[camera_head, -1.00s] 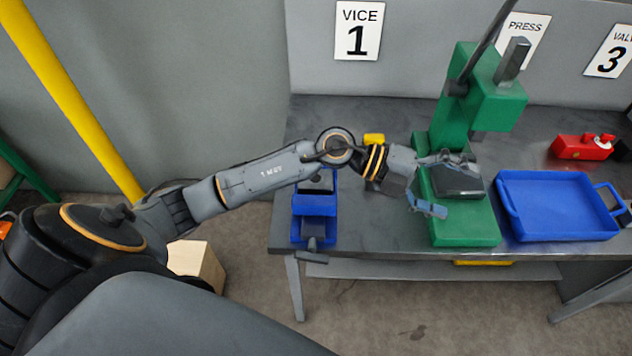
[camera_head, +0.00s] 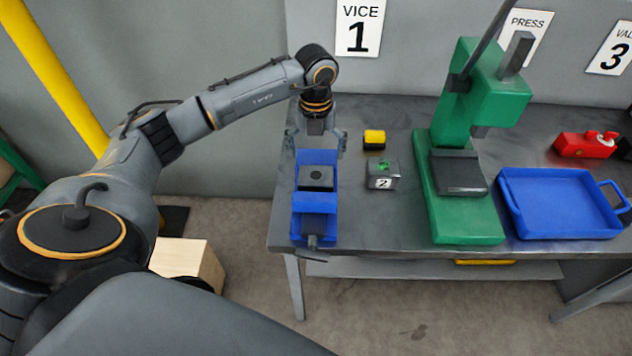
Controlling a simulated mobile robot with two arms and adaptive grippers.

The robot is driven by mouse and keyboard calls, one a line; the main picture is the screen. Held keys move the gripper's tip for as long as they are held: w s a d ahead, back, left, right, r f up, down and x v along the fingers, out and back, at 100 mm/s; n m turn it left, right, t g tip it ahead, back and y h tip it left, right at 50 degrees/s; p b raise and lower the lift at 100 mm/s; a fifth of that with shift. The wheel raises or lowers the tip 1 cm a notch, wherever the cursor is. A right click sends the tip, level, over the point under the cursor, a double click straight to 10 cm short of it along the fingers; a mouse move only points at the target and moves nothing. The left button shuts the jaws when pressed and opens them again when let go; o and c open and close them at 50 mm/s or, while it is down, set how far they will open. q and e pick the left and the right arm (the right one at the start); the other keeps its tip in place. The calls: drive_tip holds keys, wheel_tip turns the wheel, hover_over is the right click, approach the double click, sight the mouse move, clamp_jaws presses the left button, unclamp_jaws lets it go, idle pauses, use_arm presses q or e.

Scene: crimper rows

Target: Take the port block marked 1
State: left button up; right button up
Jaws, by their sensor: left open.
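A dark grey block with a round black hole on top (camera_head: 317,177) sits between the jaws of the blue vice (camera_head: 316,208); no number on it shows. A grey block (camera_head: 383,176) with a white label "2" and a green part on top stands on the bench right of the vice. My left gripper (camera_head: 315,143) is open and empty, fingers spread, at the back end of the vice, just behind the dark block in the picture. I cannot tell its height above it. My right gripper is out of view.
A yellow and black item (camera_head: 374,139) lies behind the block marked 2. The green press (camera_head: 468,225) stands to the right, then a blue tray (camera_head: 560,232) and a red valve body (camera_head: 583,146). A "VICE 1" sign (camera_head: 358,28) hangs on the wall.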

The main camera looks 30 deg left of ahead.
sight(316, 175)
use_arm(q)
wheel_tip(316, 175, down, 8)
drive_tip(key=b, duration=0.4)
drive_tip(key=shift+b, duration=0.35)
drive_tip(key=shift+r, duration=0.1)
drive_tip(key=shift+c, duration=0.5)
drive_tip(key=c, duration=1.3)
drive_tip(key=shift+o, duration=0.2)
wheel_tip(316, 175, up, 8)
drive_tip(key=p, duration=0.5)
drive_tip(key=shift+w+r, duration=0.1)
drive_tip(key=shift+r, duration=0.1)
drive_tip(key=shift+f, duration=0.1)
